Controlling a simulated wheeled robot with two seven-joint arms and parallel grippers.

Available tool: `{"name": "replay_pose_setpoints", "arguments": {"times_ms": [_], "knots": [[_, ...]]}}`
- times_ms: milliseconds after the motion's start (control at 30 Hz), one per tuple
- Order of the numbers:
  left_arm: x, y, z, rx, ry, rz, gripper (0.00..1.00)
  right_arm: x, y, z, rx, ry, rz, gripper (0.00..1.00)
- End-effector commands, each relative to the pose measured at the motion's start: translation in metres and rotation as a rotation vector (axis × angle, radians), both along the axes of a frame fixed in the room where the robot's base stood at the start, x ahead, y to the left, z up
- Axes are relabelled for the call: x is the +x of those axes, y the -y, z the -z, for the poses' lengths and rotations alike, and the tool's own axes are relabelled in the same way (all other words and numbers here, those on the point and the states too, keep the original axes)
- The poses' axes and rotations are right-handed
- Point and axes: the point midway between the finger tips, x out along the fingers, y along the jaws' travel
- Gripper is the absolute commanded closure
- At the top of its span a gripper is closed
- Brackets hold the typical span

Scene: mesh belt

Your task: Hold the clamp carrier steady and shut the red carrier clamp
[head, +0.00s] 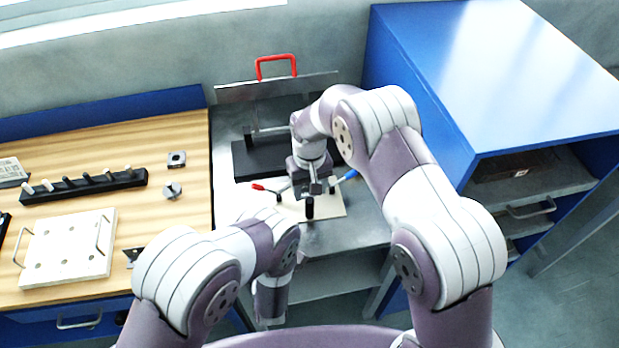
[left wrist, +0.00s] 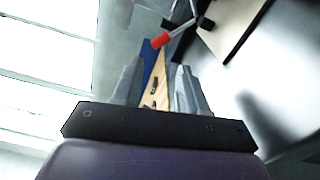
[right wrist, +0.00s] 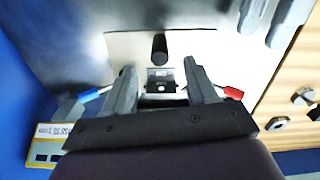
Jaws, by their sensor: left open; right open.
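The clamp carrier is a pale plate (head: 331,206) on the metal table, with a black upright post (head: 309,208). The red carrier clamp handle (head: 258,187) sticks out at its left; a blue handle (head: 350,175) sticks out at its right. My right gripper (right wrist: 160,76) is open over the carrier. A small dark block with a metal bracket (right wrist: 161,86) shows between its fingers; contact cannot be told. My left gripper (left wrist: 159,68) is open, with the red handle (left wrist: 161,40) just past its fingertips, not gripped. In the head view my arm hides the left fingers.
A wooden bench (head: 190,215) at left holds a white plate with handles (head: 68,246), a black rack of pegs (head: 84,186) and small metal blocks. A metal panel with a red handle (head: 277,62) stands behind the carrier. A blue cabinet (head: 480,60) bounds the right.

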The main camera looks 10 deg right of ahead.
Motion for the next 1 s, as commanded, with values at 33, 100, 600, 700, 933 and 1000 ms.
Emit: {"name": "replay_pose_setpoints", "arguments": {"times_ms": [33, 100, 600, 700, 933, 1000], "knots": [[0.000, 0.000, 0.000, 0.000, 0.000, 0.000, 0.57, -0.001, 0.000, 0.013, -0.001, -0.004, 0.000, 0.43], [0.000, 0.000, 0.000, 0.000, 0.000, 0.000, 0.57, -0.001, 0.000, 0.031, -0.001, -0.003, 0.000, 0.43], [0.000, 0.000, 0.000, 0.000, 0.000, 0.000, 0.57, 0.000, 0.000, 0.087, 0.001, 0.003, 0.000, 0.43], [0.000, 0.000, 0.000, 0.000, 0.000, 0.000, 0.57, 0.000, 0.000, 0.087, 0.001, 0.003, 0.000, 0.43], [0.000, 0.000, 0.000, 0.000, 0.000, 0.000, 0.57, 0.000, 0.000, 0.087, 0.000, 0.002, 0.000, 1.00], [0.000, 0.000, 0.000, 0.000, 0.000, 0.000, 0.57, 0.000, 0.000, 0.087, 0.000, 0.002, 0.000, 0.70]]}}
